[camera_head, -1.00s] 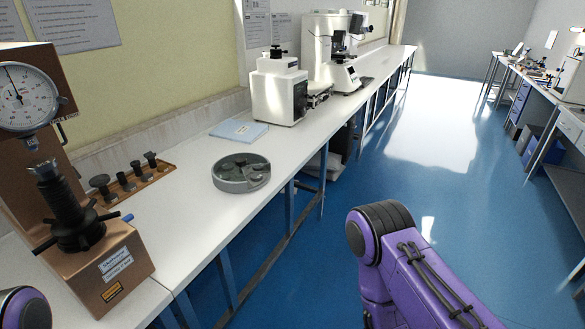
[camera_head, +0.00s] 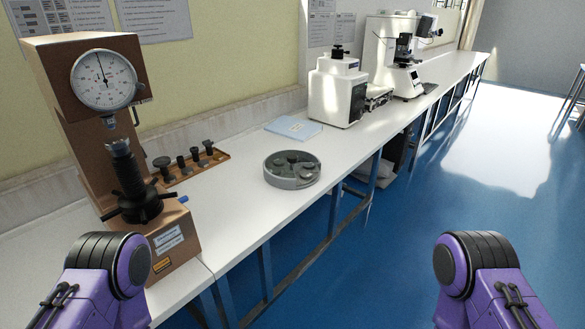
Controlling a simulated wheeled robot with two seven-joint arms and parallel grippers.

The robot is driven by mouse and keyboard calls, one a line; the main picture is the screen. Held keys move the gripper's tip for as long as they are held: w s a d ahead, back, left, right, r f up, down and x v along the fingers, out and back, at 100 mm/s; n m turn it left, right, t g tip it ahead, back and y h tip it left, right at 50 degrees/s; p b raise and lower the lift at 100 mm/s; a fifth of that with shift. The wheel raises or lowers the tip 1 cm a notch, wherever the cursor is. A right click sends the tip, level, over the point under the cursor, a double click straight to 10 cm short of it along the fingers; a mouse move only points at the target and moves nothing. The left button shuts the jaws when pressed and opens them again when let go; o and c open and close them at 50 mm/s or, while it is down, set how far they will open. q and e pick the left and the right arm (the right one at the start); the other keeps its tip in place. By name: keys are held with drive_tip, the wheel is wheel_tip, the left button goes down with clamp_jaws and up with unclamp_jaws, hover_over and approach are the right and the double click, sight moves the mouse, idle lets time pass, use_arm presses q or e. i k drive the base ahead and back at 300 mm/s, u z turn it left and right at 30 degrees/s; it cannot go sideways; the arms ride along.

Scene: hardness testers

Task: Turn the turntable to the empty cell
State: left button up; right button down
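The turntable (camera_head: 291,180) is a round grey-green tray with a raised rim, on the white bench near its front edge. Several grey pieces show inside it; which cell is empty is too small to tell. Two purple and black arm parts of mine show at the lower left and lower right, both apart from the turntable. Neither gripper is in view.
A brown hardness tester (camera_head: 108,150) with a dial stands left of the turntable. A wooden rack (camera_head: 190,170) of dark parts sits beside it. A blue booklet (camera_head: 293,128) lies behind the turntable. White machines (camera_head: 337,90) stand farther along the bench (camera_head: 240,207). Blue floor (camera_head: 400,240) is open at right.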

sight(291, 158)
drive_tip(key=z, duration=1.3)
drive_tip(key=i, duration=2.35)
drive_tip(key=u, duration=2.5)
